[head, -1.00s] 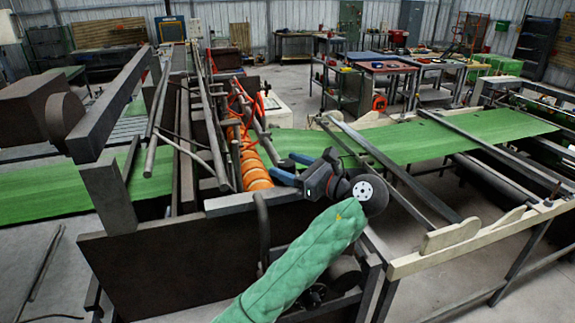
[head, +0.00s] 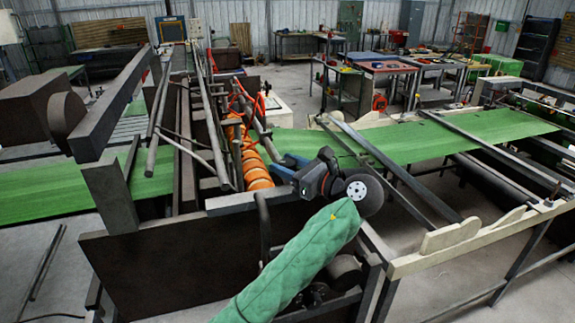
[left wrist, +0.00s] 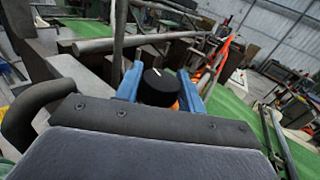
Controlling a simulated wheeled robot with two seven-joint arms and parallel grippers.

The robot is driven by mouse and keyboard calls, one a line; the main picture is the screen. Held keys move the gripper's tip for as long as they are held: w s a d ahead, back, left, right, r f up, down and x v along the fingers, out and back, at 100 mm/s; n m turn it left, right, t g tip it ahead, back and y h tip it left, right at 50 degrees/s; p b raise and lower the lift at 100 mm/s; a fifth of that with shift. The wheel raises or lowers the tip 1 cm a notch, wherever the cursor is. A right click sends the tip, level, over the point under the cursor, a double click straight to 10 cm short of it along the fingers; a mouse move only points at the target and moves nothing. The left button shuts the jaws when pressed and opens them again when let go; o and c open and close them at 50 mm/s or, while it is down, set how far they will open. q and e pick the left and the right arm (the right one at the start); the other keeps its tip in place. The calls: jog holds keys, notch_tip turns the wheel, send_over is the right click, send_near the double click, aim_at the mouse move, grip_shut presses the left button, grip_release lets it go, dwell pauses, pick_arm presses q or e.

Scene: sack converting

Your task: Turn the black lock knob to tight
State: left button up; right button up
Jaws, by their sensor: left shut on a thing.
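The black lock knob (left wrist: 158,93) is a short round cap with a white line on its top, in the middle of the left wrist view. The line points toward the far side of the machine. My left gripper (left wrist: 162,80) has its two blue fingers on either side of the knob and is shut on it. In the head view, my left gripper (head: 284,167) reaches the machine's near corner from a green-sleeved arm. The knob cannot be made out there. My right gripper is in neither view.
Orange coils (head: 257,172) lie just beyond the gripper. A dark metal frame (head: 170,262) stands to the left. A green belt (head: 420,140) crosses behind, with a pale rail (head: 470,241) at right. A curved dark bar (left wrist: 35,105) is close to the left in the wrist view.

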pick_arm(q)
jog(key=m+t+h, duration=0.4)
jog(key=h, duration=0.1)
jog(key=shift+a, duration=0.1)
jog(key=m+t+h, duration=0.1)
jog(key=m+h, duration=0.1)
jog(key=h, duration=0.1)
jog(key=m+t+h, duration=0.1)
jog(key=m+h, duration=0.1)
jog(key=h, duration=0.1)
jog(key=shift+r+m+h, duration=0.1)
jog(key=shift+m+h, duration=0.3)
jog(key=m+h, duration=0.2)
jog(key=h, duration=0.1)
jog(key=m+h, duration=0.3)
jog(key=h, duration=0.1)
jog(key=shift+w+a, duration=0.1)
jog(key=shift+m+g+h, duration=1)
jog(key=shift+m+h, duration=0.4)
jog(key=shift+h, duration=0.8)
jog(key=shift+m+g+h, duration=0.3)
jog(key=shift+h, duration=0.3)
jog(key=o, duration=0.9)
jog(key=shift+o, duration=0.2)
